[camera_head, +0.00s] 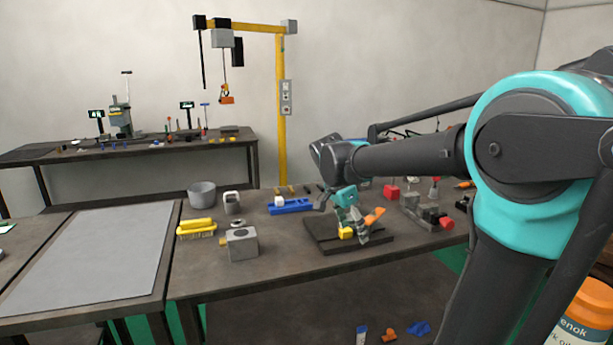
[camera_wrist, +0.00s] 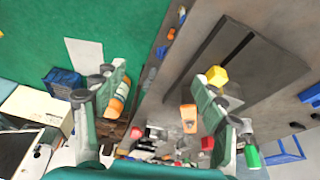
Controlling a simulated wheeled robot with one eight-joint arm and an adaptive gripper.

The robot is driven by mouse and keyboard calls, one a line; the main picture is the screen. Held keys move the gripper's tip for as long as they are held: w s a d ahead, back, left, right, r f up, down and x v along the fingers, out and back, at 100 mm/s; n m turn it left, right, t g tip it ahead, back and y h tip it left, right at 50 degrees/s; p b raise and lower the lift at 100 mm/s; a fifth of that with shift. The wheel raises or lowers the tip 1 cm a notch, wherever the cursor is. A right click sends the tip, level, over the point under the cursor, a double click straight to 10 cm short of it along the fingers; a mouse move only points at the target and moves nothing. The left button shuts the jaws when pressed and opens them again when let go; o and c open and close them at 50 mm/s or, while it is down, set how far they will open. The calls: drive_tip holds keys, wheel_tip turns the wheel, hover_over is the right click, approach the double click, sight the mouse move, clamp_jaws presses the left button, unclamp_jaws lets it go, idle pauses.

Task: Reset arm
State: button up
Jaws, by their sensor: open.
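My gripper (camera_head: 360,236) hangs from my outstretched arm over a dark base plate (camera_head: 326,243) on the near workbench. In the wrist view my gripper (camera_wrist: 162,92) shows two green fingers spread wide apart, with nothing clasped between them. A yellow block (camera_head: 345,232) is at the plate, close beside the fingers; it also shows in the wrist view (camera_wrist: 216,76) at the right finger. An orange part (camera_head: 375,215) shows just right of the gripper in the head view. My fingers and wrist partly hide what stands on the plate; contact cannot be told.
Red and grey parts (camera_head: 427,214) crowd the right. A yellow hoist post (camera_head: 281,120) rises behind. The left grey sheet (camera_head: 95,255) is bare.

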drive_tip(key=s+d+f+n+t+y, duration=0.1)
drive_tip(key=s+d+f+n, duration=0.2)
drive_tip(key=s+f+n, duration=0.3)
drive_tip(key=s+d+f+n+t+y, duration=0.1)
drive_tip(key=s+d+f+n+y, duration=0.1)
drive_tip(key=s+f+n, duration=0.4)
drive_tip(key=s+d+f, duration=0.1)
drive_tip(key=s+f, duration=0.3)
drive_tip(key=f, duration=0.3)
drive_tip(key=shift+s+n+t+y, duration=0.3)
drive_tip(key=shift+s, duration=0.05)
drive_tip(key=shift+d+r, duration=0.1)
